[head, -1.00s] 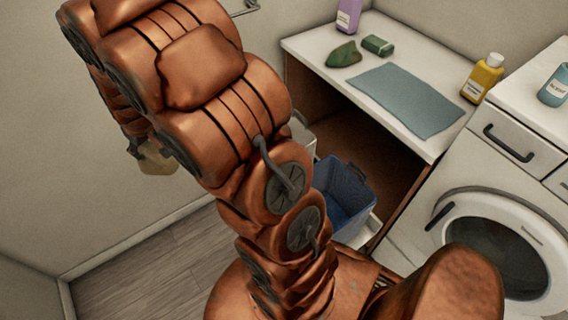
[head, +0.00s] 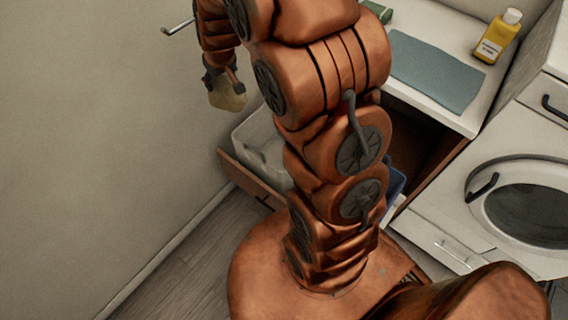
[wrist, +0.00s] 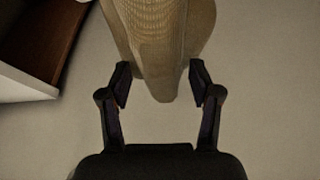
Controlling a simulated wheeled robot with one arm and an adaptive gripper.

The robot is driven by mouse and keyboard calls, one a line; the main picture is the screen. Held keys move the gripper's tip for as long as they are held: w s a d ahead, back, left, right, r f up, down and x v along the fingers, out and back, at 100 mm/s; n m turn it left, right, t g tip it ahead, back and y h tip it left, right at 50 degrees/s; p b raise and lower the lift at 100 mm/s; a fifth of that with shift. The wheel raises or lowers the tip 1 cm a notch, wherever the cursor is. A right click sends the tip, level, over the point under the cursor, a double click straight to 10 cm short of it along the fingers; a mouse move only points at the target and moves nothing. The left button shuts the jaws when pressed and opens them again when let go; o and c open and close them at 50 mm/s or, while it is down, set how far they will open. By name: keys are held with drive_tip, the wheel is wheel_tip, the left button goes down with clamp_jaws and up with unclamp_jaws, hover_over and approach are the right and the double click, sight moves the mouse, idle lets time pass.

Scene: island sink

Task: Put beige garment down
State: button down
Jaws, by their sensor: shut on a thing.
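The beige garment (head: 229,98) hangs small and bunched from my gripper (head: 222,82) in the head view, in front of the wall. In the wrist view, the garment (wrist: 160,40) sits between the two fingers of my gripper (wrist: 159,84), which are shut on it. The garment is in the air, up and left of a white bin (head: 256,140) in the head view. My arm hides part of that bin.
The white bin stands in a pulled-out drawer with a brown front (head: 250,181). A blue bin (head: 396,183) is mostly hidden behind my arm. A counter holds a blue-grey cloth (head: 436,72) and yellow bottle (head: 497,38). A washing machine (head: 525,210) stands right.

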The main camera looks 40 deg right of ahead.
drive_tip(key=w+d+f+n+y+b, duration=0.15)
drive_tip(key=d+f+b, duration=0.25)
drive_tip(key=f+b, duration=0.5)
drive_tip(key=w+d+f+h+b, duration=0.1)
drive_tip(key=w+d+f+b, duration=0.3)
drive_tip(key=f+b, duration=0.55)
drive_tip(key=n+y+b, duration=0.2)
drive_tip(key=b, duration=2.3)
hover_over(279, 147)
drive_tip(key=s, duration=0.3)
wheel_tip(279, 147, down, 22)
drive_tip(key=f+b, duration=0.2)
drive_tip(key=f, duration=0.4)
drive_tip(key=f+b, duration=0.2)
drive_tip(key=f, duration=0.4)
drive_tip(key=a+f+b, duration=0.1)
drive_tip(key=f+b, duration=0.1)
drive_tip(key=f, duration=0.4)
drive_tip(key=shift+w+f+b, duration=0.2)
drive_tip(key=shift+f+b, duration=0.1)
drive_tip(key=shift+b, duration=0.1)
drive_tip(key=shift+c, duration=1)
unclamp_jaws()
drive_tip(key=shift+r, duration=0.1)
